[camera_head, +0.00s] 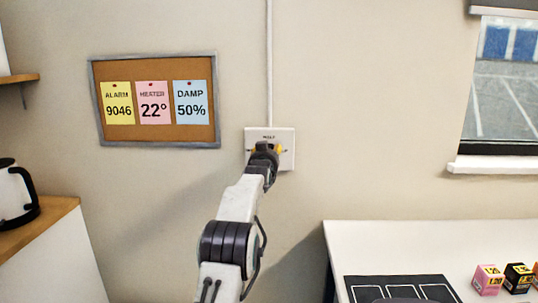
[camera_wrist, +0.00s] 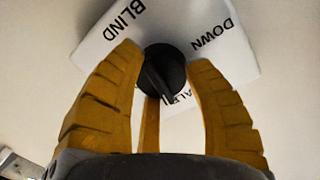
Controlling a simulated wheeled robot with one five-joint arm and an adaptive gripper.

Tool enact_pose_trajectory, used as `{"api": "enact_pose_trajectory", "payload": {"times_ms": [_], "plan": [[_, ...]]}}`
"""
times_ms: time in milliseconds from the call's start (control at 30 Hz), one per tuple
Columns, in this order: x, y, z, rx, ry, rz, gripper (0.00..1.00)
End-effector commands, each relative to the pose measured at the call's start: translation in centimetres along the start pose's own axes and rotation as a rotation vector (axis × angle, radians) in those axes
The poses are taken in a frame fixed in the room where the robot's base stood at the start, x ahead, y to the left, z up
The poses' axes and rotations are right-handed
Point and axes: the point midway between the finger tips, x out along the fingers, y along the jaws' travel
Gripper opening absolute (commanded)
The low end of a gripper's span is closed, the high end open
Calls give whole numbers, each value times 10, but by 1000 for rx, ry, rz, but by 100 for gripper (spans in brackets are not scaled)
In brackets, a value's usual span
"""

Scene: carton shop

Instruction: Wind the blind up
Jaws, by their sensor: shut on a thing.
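A white wall plate (camera_head: 285,138) carries the blind's control. In the wrist view the plate (camera_wrist: 235,60) reads "BLIND" and "DOWN", with another label partly hidden by my gripper. A round black knob (camera_wrist: 163,68) with a raised bar stands on it. My gripper (camera_head: 264,149) is at the plate, its yellow fingers on either side of the knob and shut on it. In the head view my gripper hides the knob. A grey strip (camera_head: 503,8) crosses the top of the window (camera_head: 505,85) at the upper right, probably the blind; the glass below is uncovered.
A corkboard (camera_head: 155,139) with three notes hangs left of the plate. A white table (camera_head: 400,235) with a dark tray mat (camera_head: 362,283) and small cartons (camera_head: 488,279) stands at the lower right. A kettle (camera_head: 14,195) stands on the left counter (camera_head: 45,222). Wall around the plate is clear.

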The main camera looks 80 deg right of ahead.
Motion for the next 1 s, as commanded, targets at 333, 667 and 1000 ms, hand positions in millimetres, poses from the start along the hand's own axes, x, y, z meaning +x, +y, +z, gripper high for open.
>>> {"api": "enact_pose_trajectory", "payload": {"times_ms": [333,667,1000], "plan": [[-1,-4,-4,-1,9,-7,67],[0,-2,-2,-2,4,-3,74],[-12,-2,-2,-2,3,-2,74]]}}
